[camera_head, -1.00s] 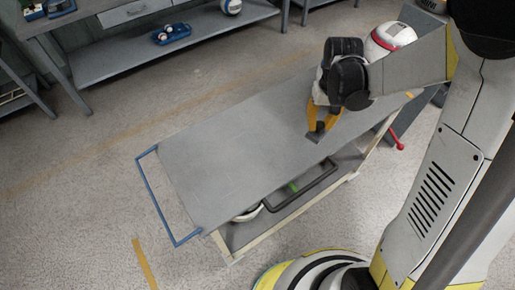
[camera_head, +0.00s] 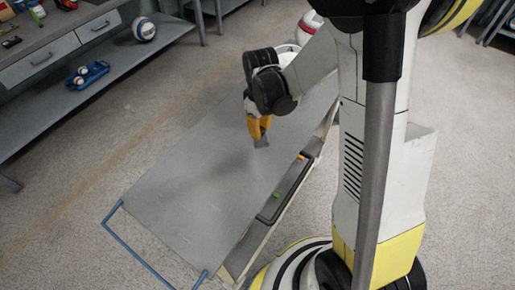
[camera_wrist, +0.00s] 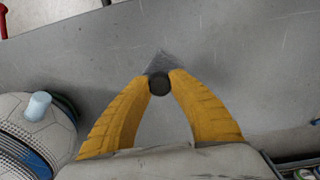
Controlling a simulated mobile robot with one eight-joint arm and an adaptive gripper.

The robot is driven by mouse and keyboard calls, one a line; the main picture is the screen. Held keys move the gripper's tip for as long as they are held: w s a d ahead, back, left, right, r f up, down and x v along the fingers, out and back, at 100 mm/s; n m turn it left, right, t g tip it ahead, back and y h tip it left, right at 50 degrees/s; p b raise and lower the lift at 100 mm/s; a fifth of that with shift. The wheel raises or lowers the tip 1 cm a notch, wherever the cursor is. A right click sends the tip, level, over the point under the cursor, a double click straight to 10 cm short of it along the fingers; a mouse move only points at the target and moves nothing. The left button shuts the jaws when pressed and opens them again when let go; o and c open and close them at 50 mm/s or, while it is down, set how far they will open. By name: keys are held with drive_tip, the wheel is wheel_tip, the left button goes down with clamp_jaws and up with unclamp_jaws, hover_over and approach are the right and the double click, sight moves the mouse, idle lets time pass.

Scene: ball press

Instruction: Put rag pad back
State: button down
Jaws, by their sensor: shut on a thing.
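My gripper (camera_head: 259,132) has yellow fingers and is shut on a dark round knob (camera_wrist: 160,84) in the wrist view. The knob seems to belong to a small dark grey pad, the rag pad (camera_wrist: 163,60), whose corner shows past the fingertips. In the head view the pad (camera_head: 262,142) is a small dark patch under the fingertips, over the right side of the grey cart top (camera_head: 185,180). I cannot tell whether it touches the top. Most of the pad is hidden in the wrist view.
A white ball-like thing (camera_wrist: 35,125) stands left of my fingers. A bench with a ball (camera_head: 144,28) and blue tray (camera_head: 87,74) stands at left.

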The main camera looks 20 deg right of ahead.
sight(258, 142)
drive_tip(key=shift+s+a+f, duration=0.6)
drive_tip(key=shift+s+a, duration=0.05)
drive_tip(key=shift+s, duration=0.1)
drive_tip(key=shift+s+f+b, duration=0.1)
drive_tip(key=shift+f+b, duration=0.1)
drive_tip(key=shift+b, duration=0.1)
drive_tip(key=shift+f+b, duration=0.9)
drive_tip(key=shift+f, duration=0.95)
drive_tip(key=shift+f, duration=0.1)
drive_tip(key=c, duration=1.3)
unclamp_jaws()
drive_tip(key=shift+o, duration=0.2)
